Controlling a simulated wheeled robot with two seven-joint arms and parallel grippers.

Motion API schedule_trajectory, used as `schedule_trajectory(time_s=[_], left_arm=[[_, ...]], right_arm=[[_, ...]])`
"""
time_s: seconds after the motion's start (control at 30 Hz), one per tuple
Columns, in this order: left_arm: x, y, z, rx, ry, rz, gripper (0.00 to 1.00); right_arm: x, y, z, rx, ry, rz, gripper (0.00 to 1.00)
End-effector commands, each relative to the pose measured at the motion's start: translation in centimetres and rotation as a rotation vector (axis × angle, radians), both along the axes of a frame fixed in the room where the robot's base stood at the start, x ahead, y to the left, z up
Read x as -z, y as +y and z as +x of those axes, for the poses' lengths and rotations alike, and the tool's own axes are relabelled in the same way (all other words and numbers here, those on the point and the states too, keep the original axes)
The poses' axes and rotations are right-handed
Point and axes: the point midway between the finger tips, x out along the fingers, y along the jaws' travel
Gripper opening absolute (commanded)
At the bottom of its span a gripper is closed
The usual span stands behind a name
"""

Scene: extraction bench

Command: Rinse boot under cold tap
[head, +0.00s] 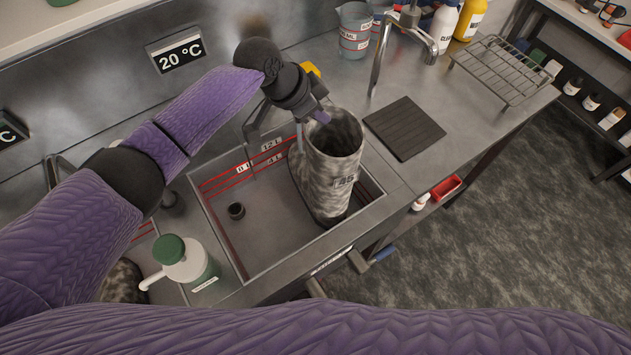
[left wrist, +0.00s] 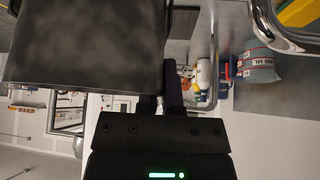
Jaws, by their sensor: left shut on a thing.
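The boot (head: 330,165) is tall, mottled grey, with a dark opening and a label on its shaft. It stands nearly upright, slightly tilted, in or just over the right part of the sink basin (head: 225,235). My left gripper (head: 321,116) is shut on the boot's upper rim. In the left wrist view the boot's dark shaft (left wrist: 85,50) fills the upper left, beside the gripper fingers (left wrist: 163,98). A metal tap (head: 255,125) stands behind the basin, below a 20 °C display (head: 178,52), partly hidden by my gripper. No water stream is visible. My right gripper is out of view.
A green-capped pump bottle (head: 185,262) stands at the basin's front left. A black ribbed mat (head: 404,128) and a wire rack (head: 503,70) lie to the right. A measuring jug (head: 355,30) and another tap (head: 408,28) stand behind.

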Motion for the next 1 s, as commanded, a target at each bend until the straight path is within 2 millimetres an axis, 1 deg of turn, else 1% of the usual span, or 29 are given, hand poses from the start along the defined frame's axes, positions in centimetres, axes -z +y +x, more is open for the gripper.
schedule_trajectory(time_s=[0.2, 0.3, 0.57, 0.8, 1.0], left_arm=[[-0.4, 0.6, -0.4, 0.000, -0.002, -0.002, 0.00], [-0.3, 0.9, -0.6, 0.000, -0.002, -0.002, 0.00], [-0.1, 0.8, -0.5, 0.001, -0.003, -0.003, 0.00], [0.0, -0.1, 0.1, 0.001, -0.004, -0.003, 0.00], [-0.1, -0.1, 0.1, 0.000, -0.002, -0.002, 0.00]], right_arm=[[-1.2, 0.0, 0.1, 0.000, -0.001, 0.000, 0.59], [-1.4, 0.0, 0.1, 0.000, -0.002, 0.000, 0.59], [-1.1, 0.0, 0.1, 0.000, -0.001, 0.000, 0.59], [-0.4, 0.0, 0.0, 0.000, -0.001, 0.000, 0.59], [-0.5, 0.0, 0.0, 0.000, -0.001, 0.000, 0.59]])
